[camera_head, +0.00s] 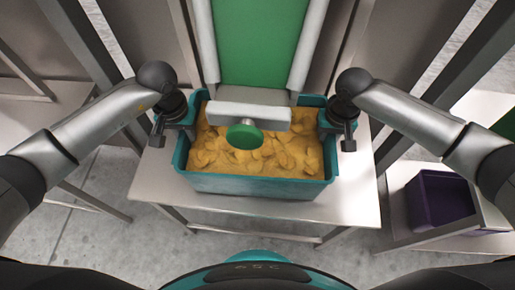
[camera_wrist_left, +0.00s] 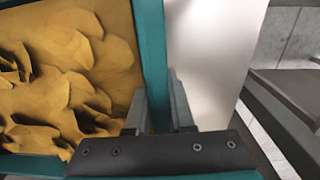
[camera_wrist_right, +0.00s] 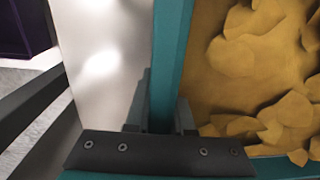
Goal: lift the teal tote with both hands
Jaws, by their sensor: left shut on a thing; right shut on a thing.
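The teal tote (camera_head: 262,186) sits on a metal table below the end of a green conveyor. It is full of yellow chip-like pieces (camera_head: 255,155). My left gripper (camera_head: 168,130) is shut on the tote's left wall; in the left wrist view its fingers (camera_wrist_left: 160,110) straddle the teal wall (camera_wrist_left: 150,50). My right gripper (camera_head: 345,130) is shut on the right wall; in the right wrist view its fingers (camera_wrist_right: 160,115) straddle that wall (camera_wrist_right: 170,50). Whether the tote's bottom touches the table is hard to tell.
The green conveyor (camera_head: 258,45) with white side rails ends over the tote's back, with a green round knob (camera_head: 244,136) in front. The metal table (camera_head: 350,200) has bare room around the tote. A purple bin (camera_head: 438,198) stands on a shelf at the right.

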